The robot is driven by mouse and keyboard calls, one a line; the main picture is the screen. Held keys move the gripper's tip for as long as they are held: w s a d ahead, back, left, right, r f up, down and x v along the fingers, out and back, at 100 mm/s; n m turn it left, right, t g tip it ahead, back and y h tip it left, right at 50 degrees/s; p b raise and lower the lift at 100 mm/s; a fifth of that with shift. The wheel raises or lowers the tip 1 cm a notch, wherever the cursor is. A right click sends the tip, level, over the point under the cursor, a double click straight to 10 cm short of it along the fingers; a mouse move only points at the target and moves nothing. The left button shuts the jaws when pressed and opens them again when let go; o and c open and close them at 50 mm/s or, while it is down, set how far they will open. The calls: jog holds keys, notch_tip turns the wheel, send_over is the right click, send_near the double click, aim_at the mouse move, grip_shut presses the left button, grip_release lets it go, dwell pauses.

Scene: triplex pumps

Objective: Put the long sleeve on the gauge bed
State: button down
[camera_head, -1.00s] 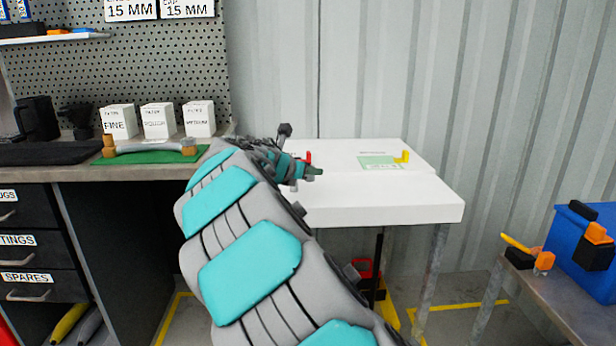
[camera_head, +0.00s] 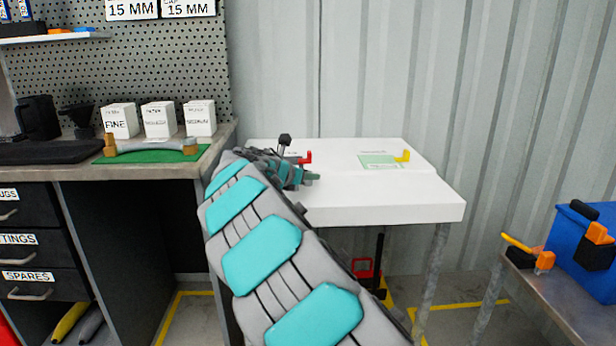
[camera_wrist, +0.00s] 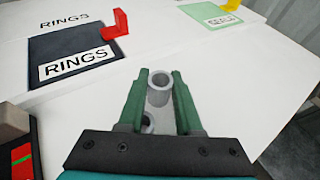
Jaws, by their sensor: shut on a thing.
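My gripper (camera_wrist: 158,88) has two green fingers shut on a grey hollow sleeve (camera_wrist: 160,84), held roughly upright over the white table. A second grey round opening (camera_wrist: 148,120) shows below it between the fingers; I cannot tell whether it belongs to the same piece. In the head view my gripper (camera_head: 314,178) is over the left part of the white table (camera_head: 390,200), and the sleeve is too small or hidden to make out. A dark block with green and red stripes (camera_wrist: 22,160) is at the lower left of the wrist view. No label names the gauge bed.
A dark RINGS pad (camera_wrist: 72,55) with a red corner piece (camera_wrist: 117,26) lies ahead on the left. A pale green SEALS pad (camera_wrist: 210,13) with a yellow corner piece (camera_head: 403,156) lies farther right. The table's right part is clear. A workbench (camera_head: 215,150) adjoins the left.

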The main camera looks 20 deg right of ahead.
jog(key=shift+f, duration=0.15)
jog(key=c, duration=0.6)
grip_release()
